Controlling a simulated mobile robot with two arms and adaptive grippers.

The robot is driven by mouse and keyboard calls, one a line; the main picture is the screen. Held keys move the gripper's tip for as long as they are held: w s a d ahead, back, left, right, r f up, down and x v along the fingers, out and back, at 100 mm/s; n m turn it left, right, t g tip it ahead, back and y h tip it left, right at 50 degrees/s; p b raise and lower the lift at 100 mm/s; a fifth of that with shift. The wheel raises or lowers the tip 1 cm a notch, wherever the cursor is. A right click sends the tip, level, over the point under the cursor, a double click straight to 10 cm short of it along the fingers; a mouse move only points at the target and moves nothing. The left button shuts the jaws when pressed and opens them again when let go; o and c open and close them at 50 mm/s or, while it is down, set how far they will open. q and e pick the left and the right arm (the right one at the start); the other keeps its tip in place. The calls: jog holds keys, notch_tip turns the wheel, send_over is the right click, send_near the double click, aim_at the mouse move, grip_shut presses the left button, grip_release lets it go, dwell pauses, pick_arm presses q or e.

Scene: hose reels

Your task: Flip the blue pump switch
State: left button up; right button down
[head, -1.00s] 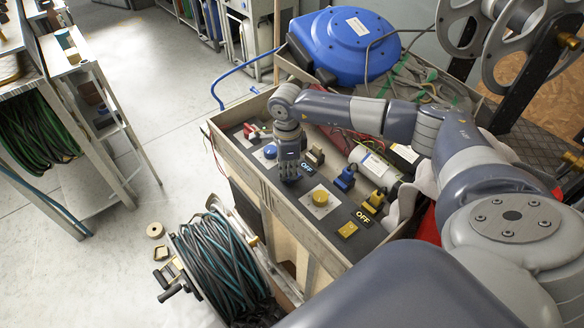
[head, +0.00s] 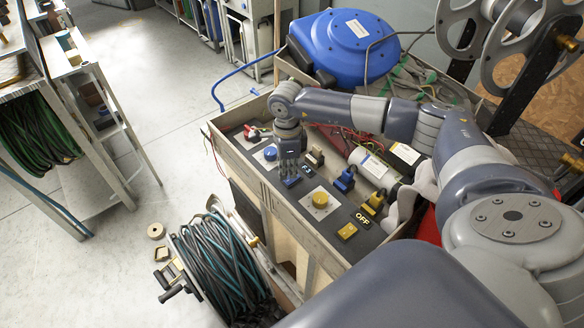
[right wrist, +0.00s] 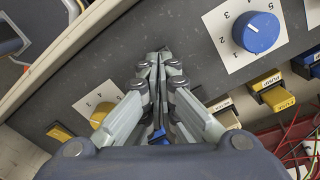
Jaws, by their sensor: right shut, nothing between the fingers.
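The blue pump switch (head: 291,182) is a small blue rocker on the dark panel, between the blue knob (head: 270,152) and the yellow knob (head: 320,199). My right gripper (head: 290,174) is shut and empty, pointing down close by the switch. Whether it touches the switch cannot be told. A small display (head: 306,169) beside the switch is partly hidden and hard to read. My left gripper is not in view.
Blue (head: 344,178) and yellow (head: 373,203) plugs and a cylinder stand behind. A hose reel (head: 220,265) stands on the floor in front of the crate.

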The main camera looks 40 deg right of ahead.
aim_at(288, 181)
jog(key=shift+r+p, duration=1.25)
jog(key=shift+r, duration=1.2)
